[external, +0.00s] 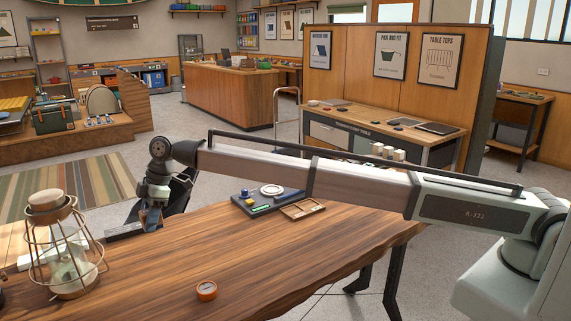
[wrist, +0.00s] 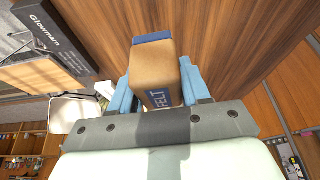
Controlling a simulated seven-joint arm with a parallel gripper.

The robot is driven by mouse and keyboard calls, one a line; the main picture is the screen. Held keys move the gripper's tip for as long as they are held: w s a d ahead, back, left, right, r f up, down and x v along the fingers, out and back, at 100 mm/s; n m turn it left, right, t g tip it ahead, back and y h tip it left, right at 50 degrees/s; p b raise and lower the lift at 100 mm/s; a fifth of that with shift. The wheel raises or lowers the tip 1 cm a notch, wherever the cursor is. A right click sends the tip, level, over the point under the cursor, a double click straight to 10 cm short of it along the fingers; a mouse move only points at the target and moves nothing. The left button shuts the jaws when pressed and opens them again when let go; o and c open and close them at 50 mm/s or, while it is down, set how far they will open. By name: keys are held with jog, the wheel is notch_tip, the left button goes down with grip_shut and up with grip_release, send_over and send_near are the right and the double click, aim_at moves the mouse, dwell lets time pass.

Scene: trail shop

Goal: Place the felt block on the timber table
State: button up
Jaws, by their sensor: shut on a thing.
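In the external view my gripper (external: 152,216) is low over the far left part of the timber table (external: 250,250). The wood grain of the table (wrist: 240,40) shows behind the block. The block is mostly hidden in the external view, and I cannot tell whether it touches the table.
A dark box marked "Glowmam" (wrist: 50,40) lies beside my gripper. A caged lantern (external: 65,250) stands at the table's left end. A round orange-rimmed item (external: 207,290) lies near the front. A dark tray (external: 262,208) and wooden tray (external: 302,209) sit at the back. The middle is clear.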

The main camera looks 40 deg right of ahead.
jog(key=w+d+m+t, duration=0.1)
jog(key=w+d+m, duration=0.1)
jog(key=w+d, duration=0.9)
jog(key=w+d+m, duration=0.2)
jog(key=w+d, duration=0.3)
jog(key=d, duration=1.2)
jog(key=w+d+m+t, duration=0.1)
jog(key=w+d+m, duration=0.1)
jog(key=w+d, duration=0.95)
jog(key=s+d+r+m+t+h, duration=0.1)
jog(key=s+d+m, duration=0.15)
jog(key=d, duration=1.65)
jog(key=s+d+m+t, duration=0.1)
jog(key=s+d, duration=0.3)
jog(key=d, duration=1.5)
jog(key=s+d+f, duration=0.1)
jog(key=s+f, duration=0.1)
jog(key=s, duration=0.4)
jog(key=shift+g, duration=0.3)
jog(key=shift+w+f, duration=0.15)
jog(key=shift+f, duration=2.05)
jog(key=shift+w+f, duration=0.1)
jog(key=shift+f, duration=2.05)
jog(key=shift+f, duration=0.15)
